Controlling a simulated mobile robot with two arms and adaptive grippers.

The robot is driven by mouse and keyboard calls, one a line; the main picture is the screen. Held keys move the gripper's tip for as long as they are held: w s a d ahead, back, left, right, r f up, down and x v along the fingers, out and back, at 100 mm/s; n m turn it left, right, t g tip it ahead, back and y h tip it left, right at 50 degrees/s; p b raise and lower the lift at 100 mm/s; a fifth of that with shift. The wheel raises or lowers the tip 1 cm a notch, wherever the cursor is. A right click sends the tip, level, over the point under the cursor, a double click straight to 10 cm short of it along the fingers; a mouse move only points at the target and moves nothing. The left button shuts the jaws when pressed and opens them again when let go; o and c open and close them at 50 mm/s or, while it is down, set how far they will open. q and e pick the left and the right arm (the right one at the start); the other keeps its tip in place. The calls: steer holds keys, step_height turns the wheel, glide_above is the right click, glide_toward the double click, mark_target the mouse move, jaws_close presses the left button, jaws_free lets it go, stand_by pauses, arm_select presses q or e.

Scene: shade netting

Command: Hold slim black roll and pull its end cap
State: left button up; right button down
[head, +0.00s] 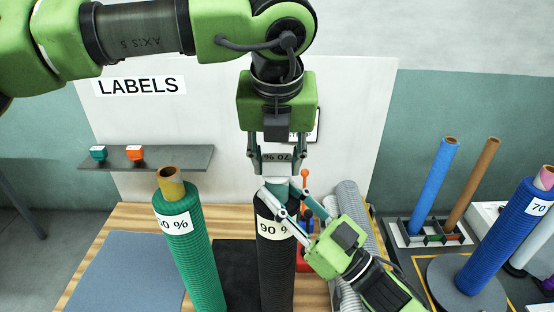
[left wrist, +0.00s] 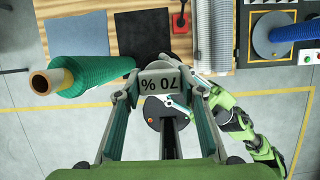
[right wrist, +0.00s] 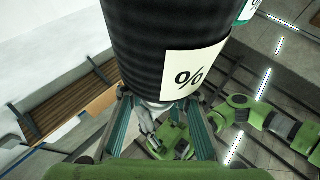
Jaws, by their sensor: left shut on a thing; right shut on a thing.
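The slim black roll (head: 277,270) stands upright with a white "90 %" label (head: 272,229). The right wrist view shows its dark side (right wrist: 165,40) close up. My left gripper (head: 278,170) points down over its top, shut on a grey piece marked "70 %" upside down (head: 283,157). This piece, seemingly the end cap, also shows between the fingers in the left wrist view (left wrist: 167,84). My right gripper (head: 282,197) reaches in from the right, shut on the roll near its top. The joint between cap and roll is mostly hidden by the fingers.
A green roll (head: 186,235) stands left of the black one, beside a blue-grey mat (head: 130,275). A grey net roll (head: 355,210) lies close behind my right arm. Blue rolls (head: 505,240) stand at the right. A shelf (head: 180,157) with small caps is on the wall.

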mark_target(277, 158)
arm_select(q)
steer(key=shift+r, duration=0.85)
steer(key=shift+r, duration=1.45)
steer(key=shift+r, duration=2)
arm_select(e)
steer(key=c, duration=1.5)
jaws_free()
